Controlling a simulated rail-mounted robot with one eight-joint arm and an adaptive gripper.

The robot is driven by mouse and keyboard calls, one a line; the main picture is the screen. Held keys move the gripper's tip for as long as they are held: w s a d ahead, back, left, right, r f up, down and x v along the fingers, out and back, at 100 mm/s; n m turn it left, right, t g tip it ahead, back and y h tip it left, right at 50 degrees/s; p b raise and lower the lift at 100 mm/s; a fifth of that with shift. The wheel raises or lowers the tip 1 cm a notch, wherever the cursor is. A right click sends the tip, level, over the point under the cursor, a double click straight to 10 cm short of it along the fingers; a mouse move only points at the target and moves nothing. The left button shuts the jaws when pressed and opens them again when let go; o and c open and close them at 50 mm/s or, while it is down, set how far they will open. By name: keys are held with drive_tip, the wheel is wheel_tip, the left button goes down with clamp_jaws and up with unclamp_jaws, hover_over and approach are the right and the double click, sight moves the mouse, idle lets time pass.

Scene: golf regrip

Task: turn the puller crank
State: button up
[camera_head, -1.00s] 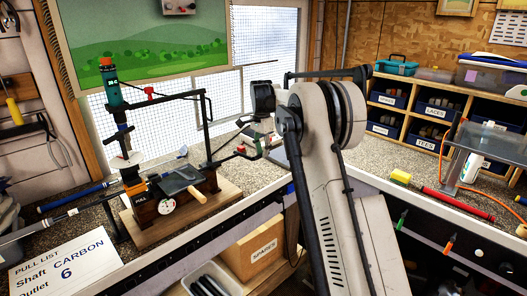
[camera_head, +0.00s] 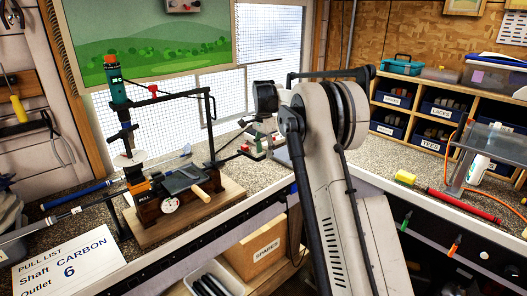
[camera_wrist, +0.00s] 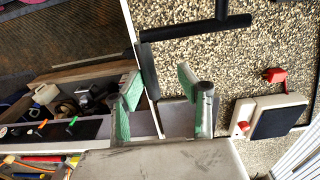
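I cannot make out the crank in the wrist view.
A white device with a dark pad (camera_wrist: 275,118) and a red part lie beside the gripper. A dark T-shaped bar (camera_wrist: 195,28) lies nearby. The PULL LIST card (camera_head: 65,258), a SPARES box (camera_head: 262,247) and a red tube (camera_head: 465,205) are around.

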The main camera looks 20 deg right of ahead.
wheel_tip(320, 180, up, 12)
idle(0.8)
